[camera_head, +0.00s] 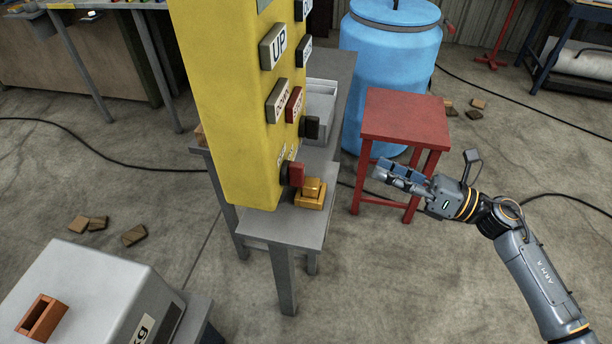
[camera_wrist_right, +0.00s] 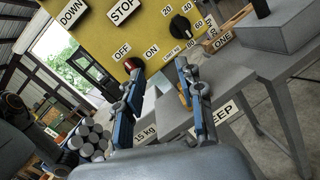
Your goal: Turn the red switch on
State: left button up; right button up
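The red switch (camera_head: 296,174) sits low on the yellow control panel (camera_head: 225,100), on a dark round base. In the right wrist view the red switch (camera_wrist_right: 132,65) shows under the OFF and ON labels, nearer OFF; I cannot tell which way it is set. My right gripper (camera_head: 385,172) is well to the right of the panel, in front of the red stool, apart from the switch. In the right wrist view my right gripper (camera_wrist_right: 158,74) has its two fingers spread with nothing between them. My left gripper is not in view.
A grey table (camera_head: 290,230) stands under the panel and carries a brass block (camera_head: 311,195) close to the switch. A red stool (camera_head: 405,115) and a blue barrel (camera_head: 390,50) stand behind my right gripper. The floor in front of the stool is clear.

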aim_at(294, 174)
jog(key=s+a+r+n+g, duration=0.3)
jog(key=s+n+g, duration=0.15)
jog(key=n, duration=0.25)
jog(key=p+x, duration=0.5)
jog(key=x, duration=0.8)
jog(key=shift+a, duration=0.25)
jog(key=shift+w, duration=0.1)
grip_shut()
